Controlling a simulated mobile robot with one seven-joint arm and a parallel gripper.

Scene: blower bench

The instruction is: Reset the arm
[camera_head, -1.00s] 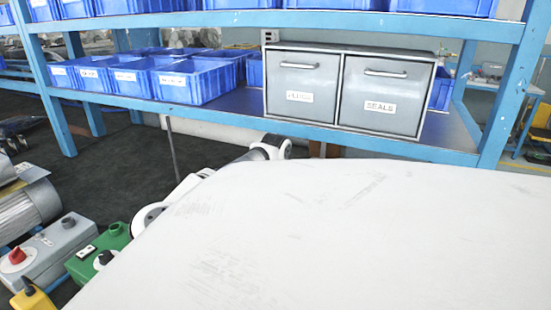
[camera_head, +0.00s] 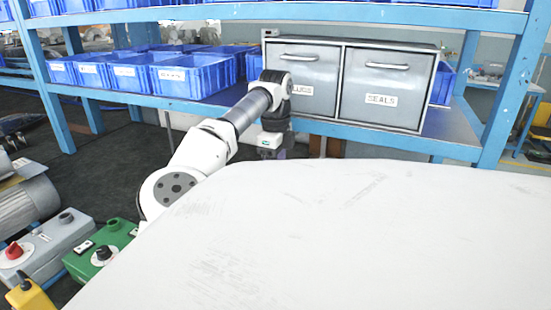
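My arm reaches up from behind the white rounded surface in the foreground, towards the front of the drawer unit. Its end points downward, and my gripper (camera_head: 274,153) shows only as a small dark part under the wrist. Its fingers cannot be made out, and the white surface hides what is below. I see nothing held. The wrist stands in front of the left edge of the left grey drawer (camera_head: 305,75), covering part of its label, which reads "LUGS". The right drawer (camera_head: 381,85) is labelled "SEALS". Both drawers look closed.
A blue shelf rack (camera_head: 400,143) carries the drawer unit and several blue bins (camera_head: 190,80). At lower left are a grey box with a red knob (camera_head: 45,250), a green box (camera_head: 100,250) and a yellow box (camera_head: 30,298). Dark floor lies between them and the rack.

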